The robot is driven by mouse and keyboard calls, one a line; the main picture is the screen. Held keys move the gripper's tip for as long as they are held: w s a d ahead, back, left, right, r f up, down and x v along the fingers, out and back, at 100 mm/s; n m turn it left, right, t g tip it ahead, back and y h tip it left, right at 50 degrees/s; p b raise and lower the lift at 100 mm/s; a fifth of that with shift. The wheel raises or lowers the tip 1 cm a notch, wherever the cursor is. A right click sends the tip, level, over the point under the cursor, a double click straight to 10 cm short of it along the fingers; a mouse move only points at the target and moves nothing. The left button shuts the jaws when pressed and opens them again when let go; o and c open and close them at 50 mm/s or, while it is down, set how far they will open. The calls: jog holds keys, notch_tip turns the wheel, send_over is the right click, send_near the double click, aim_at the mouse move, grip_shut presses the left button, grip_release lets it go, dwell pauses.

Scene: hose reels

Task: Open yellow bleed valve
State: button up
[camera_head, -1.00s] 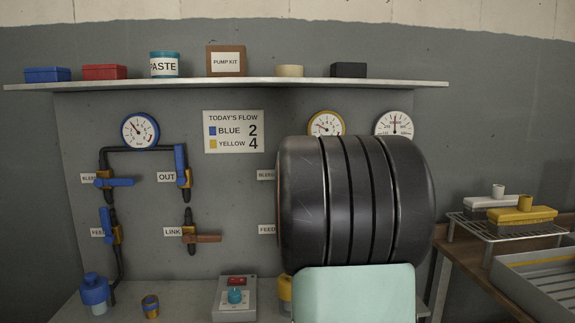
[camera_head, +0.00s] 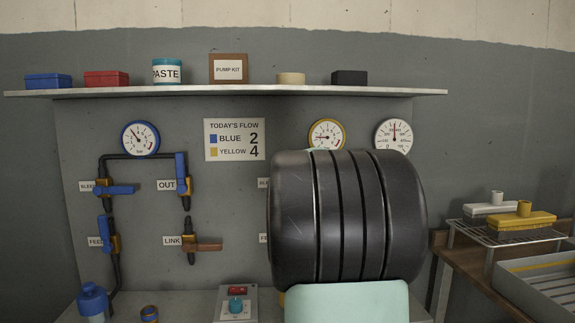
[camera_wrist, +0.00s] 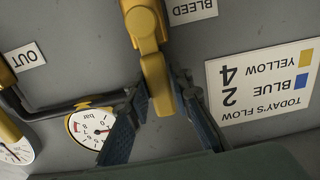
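The yellow bleed valve (camera_wrist: 143,22) shows in the wrist view, which is upside down, beside a BLEED label (camera_wrist: 192,10). Its yellow lever (camera_wrist: 158,85) lies between the two fingers of my gripper (camera_wrist: 160,92). The left finger is close against the lever; a narrow gap seems to show on the right. Whether both fingers press on it I cannot tell. In the head view my arm hides this valve and my gripper. The yellow-rimmed gauge (camera_head: 326,134) shows above my arm, its needle pointing left; it also shows in the wrist view (camera_wrist: 90,128).
The blue line's bleed valve (camera_head: 112,189), OUT valve (camera_head: 182,175), feed valve (camera_head: 106,236) and orange LINK valve (camera_head: 203,244) sit on the panel at left. A shelf (camera_head: 230,93) with boxes runs above. A bench with a wire rack (camera_head: 500,237) stands at right.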

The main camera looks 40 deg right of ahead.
jog(key=shift+o, duration=1.4)
jog(key=v, duration=0.7)
jog(key=shift+s+a, duration=0.15)
jog(key=shift+s, duration=0.05)
